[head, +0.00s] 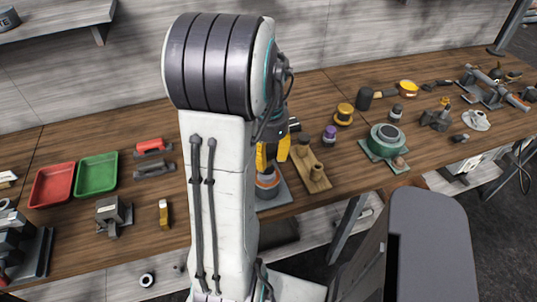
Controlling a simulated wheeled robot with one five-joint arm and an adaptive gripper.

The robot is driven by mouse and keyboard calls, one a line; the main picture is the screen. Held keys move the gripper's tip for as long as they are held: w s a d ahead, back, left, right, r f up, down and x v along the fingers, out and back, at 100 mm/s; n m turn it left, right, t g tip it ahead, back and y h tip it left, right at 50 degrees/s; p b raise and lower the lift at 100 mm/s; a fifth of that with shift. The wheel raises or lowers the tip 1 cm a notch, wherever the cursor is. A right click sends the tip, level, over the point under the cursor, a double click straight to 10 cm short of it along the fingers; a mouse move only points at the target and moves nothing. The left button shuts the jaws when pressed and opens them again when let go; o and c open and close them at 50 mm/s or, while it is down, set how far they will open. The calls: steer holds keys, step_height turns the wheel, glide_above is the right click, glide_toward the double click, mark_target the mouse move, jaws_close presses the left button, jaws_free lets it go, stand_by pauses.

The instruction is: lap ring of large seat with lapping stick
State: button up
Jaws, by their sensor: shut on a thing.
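My gripper (272,156) has yellow fingers and is partly hidden behind my arm. It is shut, pointing down, directly above a round orange-rimmed seat (267,181) on a grey base plate (280,193). The held thing is mostly hidden between the fingers; it looks to be the lapping stick, but its shape cannot be made out. Whether it touches the ring of the seat cannot be told. The left part of the seat is hidden by my arm.
A tan wooden block (311,172) with round pegs stands close right of the seat. Further right is a green round fixture (386,139). A red tray (52,185) and a green tray (97,174) lie left. Several small parts fill the bench's back right.

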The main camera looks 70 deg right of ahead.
steer(key=m, duration=0.7)
steer(key=shift+w+a+b, duration=0.2)
steer(key=shift+b, duration=0.15)
steer(key=n, duration=0.4)
steer(key=shift+s+d+f, duration=0.1)
steer(key=shift+s, duration=0.05)
steer(key=shift+f+b, duration=0.6)
steer(key=shift+b, duration=0.05)
stand_by(1.0)
steer(key=shift+n, duration=2.2)
